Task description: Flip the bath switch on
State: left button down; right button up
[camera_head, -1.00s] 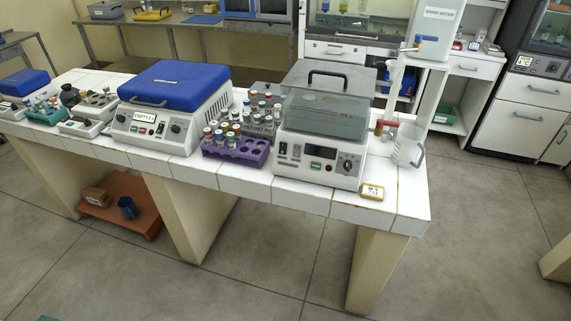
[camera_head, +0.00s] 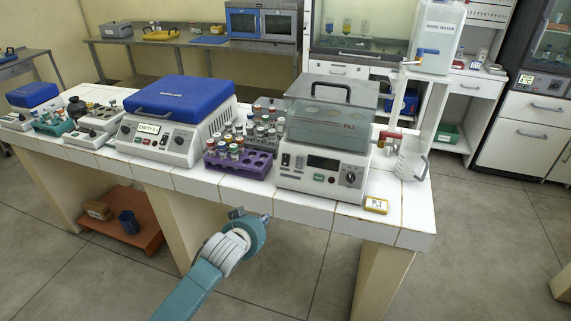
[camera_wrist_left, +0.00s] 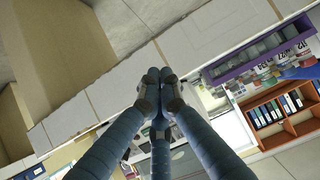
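The water bath (camera_head: 326,125) stands near the right end of the white tiled bench, its clear lid with a dark handle closed. Its front panel (camera_head: 322,170) has a dark display, small buttons, a knob at right and a small dark switch (camera_head: 285,160) at left. The switch position is too small to tell. My left gripper (camera_head: 237,213) is in front of the bench edge, below and left of the bath, touching nothing visible. In the left wrist view its fingertips (camera_wrist_left: 160,88) are together with nothing seen between them. My right gripper is in neither view.
A purple tube rack (camera_head: 240,166) stands left of the bath, beside a blue-lidded device (camera_head: 180,98). A yellow-edged timer (camera_head: 376,205) lies at the front right edge, and a beaker (camera_head: 410,160) stands right of the bath. Room in front of the bench is clear.

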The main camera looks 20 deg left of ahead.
pick_arm(q)
notch_tip(320, 180, up, 17)
jog(key=d+t, duration=0.2)
jog(key=shift+w+d+t+h+b, duration=0.15)
jog(key=shift+w+t+h+b, duration=0.15)
jog(key=shift+w+t+b, duration=0.1)
jog(key=p, duration=0.2)
send_near(288, 157)
jog(key=x, duration=0.5)
jog(key=shift+w, duration=0.2)
jog(key=shift+x, duration=0.85)
